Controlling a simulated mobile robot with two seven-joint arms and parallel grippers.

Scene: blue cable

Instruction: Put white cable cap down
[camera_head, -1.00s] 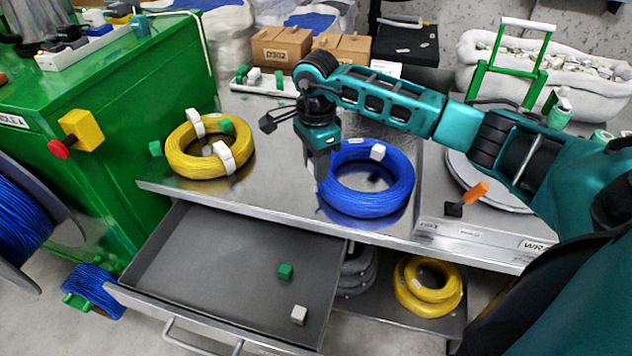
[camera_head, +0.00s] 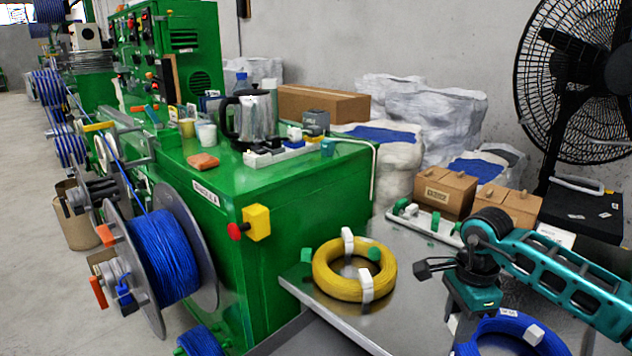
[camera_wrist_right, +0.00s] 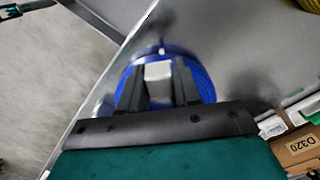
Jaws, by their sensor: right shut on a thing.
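The blue cable coil (camera_head: 510,335) lies on the metal table at the lower right of the head view, partly cut off by the frame. My right gripper (camera_wrist_right: 158,75) is shut on a white cable cap (camera_wrist_right: 158,72) in the right wrist view. The blue coil (camera_wrist_right: 206,82) shows behind the fingers there; whether the cap touches it I cannot tell. In the head view the right fingertips are largely hidden at the bottom edge. A white cap (camera_head: 534,335) sits on the coil. My left gripper is not in view.
A yellow cable coil (camera_head: 352,290) with white and green caps lies left of my right arm. A white strip with green caps (camera_head: 425,220) and cardboard boxes (camera_head: 445,192) stand behind. A green machine (camera_head: 300,215) borders the table's left side. Bare metal shows between the coils.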

